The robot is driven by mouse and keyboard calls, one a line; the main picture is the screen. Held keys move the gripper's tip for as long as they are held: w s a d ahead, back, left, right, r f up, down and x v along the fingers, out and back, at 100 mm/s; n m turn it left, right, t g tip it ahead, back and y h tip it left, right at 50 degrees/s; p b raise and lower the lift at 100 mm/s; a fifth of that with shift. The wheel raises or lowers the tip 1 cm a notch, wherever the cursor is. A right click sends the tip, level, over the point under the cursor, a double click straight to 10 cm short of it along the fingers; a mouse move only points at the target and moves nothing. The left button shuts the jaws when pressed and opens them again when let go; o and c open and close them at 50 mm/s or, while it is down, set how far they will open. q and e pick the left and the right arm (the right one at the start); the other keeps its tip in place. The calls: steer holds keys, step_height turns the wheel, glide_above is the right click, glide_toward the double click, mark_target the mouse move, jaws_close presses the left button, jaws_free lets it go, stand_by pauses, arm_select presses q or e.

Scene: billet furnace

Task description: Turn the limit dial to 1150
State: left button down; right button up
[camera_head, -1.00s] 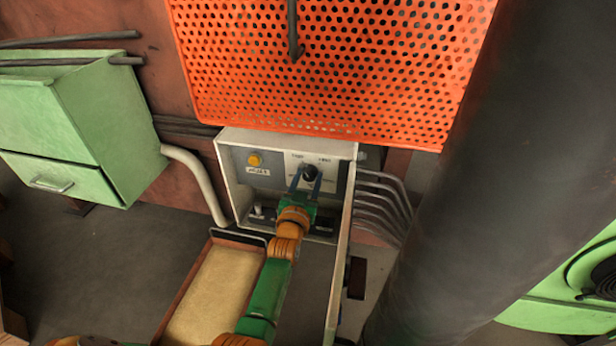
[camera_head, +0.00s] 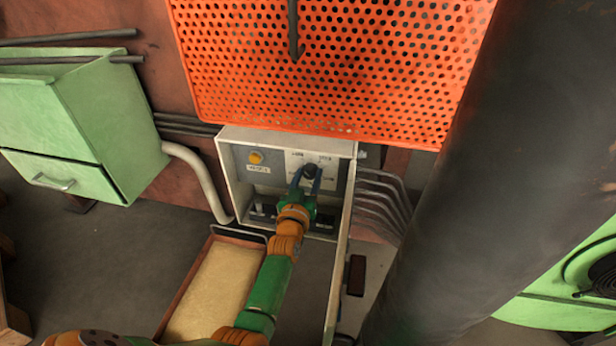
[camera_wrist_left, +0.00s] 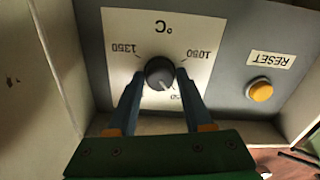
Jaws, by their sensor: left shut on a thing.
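The limit dial (camera_head: 310,171) is a dark round knob on the control box's front panel. In the left wrist view the dial (camera_wrist_left: 160,74) appears upside down on a white °C plate (camera_wrist_left: 158,36). The labels 1350 and 1050 show there at upper left and upper right. A label ending in 50 at lower right is partly hidden by a finger. The knob's pale pointer line points down and slightly right in that view, towards that label. My left gripper (camera_head: 305,181), also in the wrist view (camera_wrist_left: 157,84), is shut on the knob, one finger each side. My right gripper is not in view.
The control box (camera_head: 226,180) has an open door (camera_head: 338,250) on its right. A yellow button (camera_wrist_left: 260,90) labelled RESET is beside the dial. An orange perforated guard (camera_head: 330,60) hangs above. A sand-coloured tray (camera_head: 215,290) lies below, and a large dark column (camera_head: 460,180) stands right.

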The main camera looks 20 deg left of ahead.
arm_select(q)
steer(key=shift+c, duration=1.6)
jaws_free()
steer(key=shift+s, duration=0.1)
steer(key=p+v, duration=0.2)
steer(key=v, duration=0.5)
